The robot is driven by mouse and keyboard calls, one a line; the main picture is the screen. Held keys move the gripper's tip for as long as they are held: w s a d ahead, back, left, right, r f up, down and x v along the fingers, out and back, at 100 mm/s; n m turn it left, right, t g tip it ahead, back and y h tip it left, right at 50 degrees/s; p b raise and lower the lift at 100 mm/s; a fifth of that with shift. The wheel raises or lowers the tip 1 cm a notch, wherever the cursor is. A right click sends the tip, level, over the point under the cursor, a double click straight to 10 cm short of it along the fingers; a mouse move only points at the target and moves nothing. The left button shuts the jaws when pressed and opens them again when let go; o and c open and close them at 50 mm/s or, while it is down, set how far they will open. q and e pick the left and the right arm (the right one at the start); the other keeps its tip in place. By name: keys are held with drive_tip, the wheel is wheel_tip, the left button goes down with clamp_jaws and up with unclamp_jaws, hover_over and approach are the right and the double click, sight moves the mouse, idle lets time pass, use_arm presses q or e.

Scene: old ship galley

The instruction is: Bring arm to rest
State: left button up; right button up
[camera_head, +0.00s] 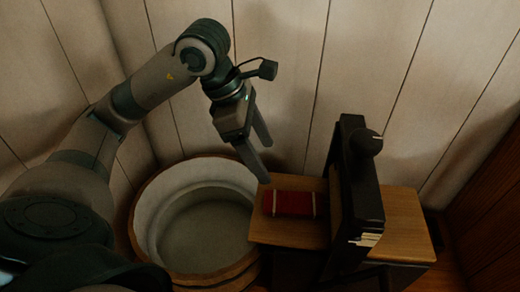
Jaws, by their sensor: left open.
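My left arm comes in from the left and arches over a round wooden tub (150,215). My left gripper (266,160) points down, its two fingers apart and nothing between them. In the picture it is just above the left end of a wooden table and a red book-like item (288,203) with pale bands lying there. The fingers look clear of the red item, but the exact height is hard to tell. My right gripper does not show.
The small wooden table (405,215) stands right of the tub. A dark upright piece with a round knob (360,190) rises from it, with pale page-like edges low on its front. Pale plank walls (300,60) close off the back; dark wood panelling (490,200) is at right.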

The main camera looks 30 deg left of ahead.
use_arm(q)
drive_tip(key=shift+s+a+r, duration=0.1)
drive_tip(key=shift+a+r, duration=0.1)
drive_tip(key=shift+r, duration=0.4)
